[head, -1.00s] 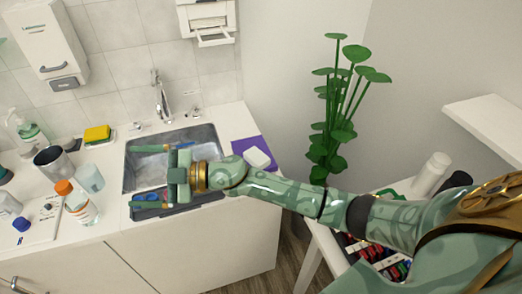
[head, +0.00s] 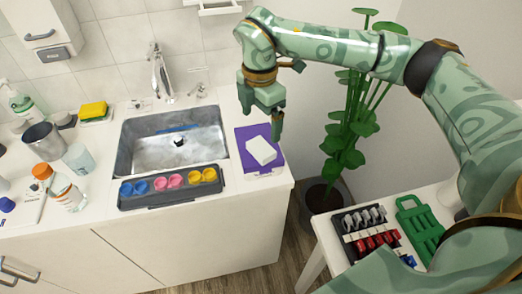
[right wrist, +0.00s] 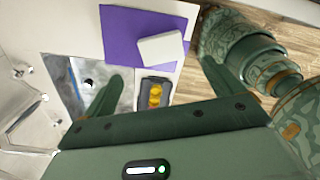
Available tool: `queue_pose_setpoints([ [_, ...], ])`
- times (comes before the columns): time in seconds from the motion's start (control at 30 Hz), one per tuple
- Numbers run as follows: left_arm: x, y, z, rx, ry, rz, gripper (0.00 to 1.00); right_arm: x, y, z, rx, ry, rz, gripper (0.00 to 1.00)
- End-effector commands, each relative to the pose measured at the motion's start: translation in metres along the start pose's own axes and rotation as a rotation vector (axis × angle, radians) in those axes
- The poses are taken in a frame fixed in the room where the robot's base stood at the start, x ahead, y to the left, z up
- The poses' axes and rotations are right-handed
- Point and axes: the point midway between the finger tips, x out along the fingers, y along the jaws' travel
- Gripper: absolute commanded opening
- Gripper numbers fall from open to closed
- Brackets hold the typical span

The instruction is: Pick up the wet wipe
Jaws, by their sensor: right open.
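A flat purple sheet (head: 243,135) lies on the counter right of the sink, with a white block (head: 261,150) on it. I cannot tell which of these is the wet wipe. My right gripper (head: 262,122) is open and empty, pointing down above the far part of the purple sheet. In the right wrist view, the purple sheet (right wrist: 125,35) and the white block (right wrist: 161,48) lie beyond the open fingers, with the block nearer the right finger. My left gripper is not in view.
The metal sink (head: 150,150) has a tall faucet (head: 160,70) behind it. A dark tray (head: 170,187) with several coloured cups lies along its front edge. Bottles and cups crowd the counter's left. A potted plant (head: 345,140) stands right of the counter, close to my right arm.

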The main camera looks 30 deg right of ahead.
Motion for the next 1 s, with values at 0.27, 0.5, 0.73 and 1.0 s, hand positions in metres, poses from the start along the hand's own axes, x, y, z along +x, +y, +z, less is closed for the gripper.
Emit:
queue_pose_setpoints([
  [0.27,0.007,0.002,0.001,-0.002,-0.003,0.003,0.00,0.033,0.000,-0.001,-0.002,0.001,0.001,0.93],
  [0.5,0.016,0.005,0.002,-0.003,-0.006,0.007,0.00,0.064,-0.003,0.001,-0.003,0.002,-0.003,0.93],
  [0.73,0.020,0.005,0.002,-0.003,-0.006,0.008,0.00,0.084,-0.002,0.001,-0.003,0.001,0.001,0.93],
  [1.0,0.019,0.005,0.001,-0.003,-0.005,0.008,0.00,0.083,-0.002,0.001,-0.003,0.002,0.002,0.54],
])
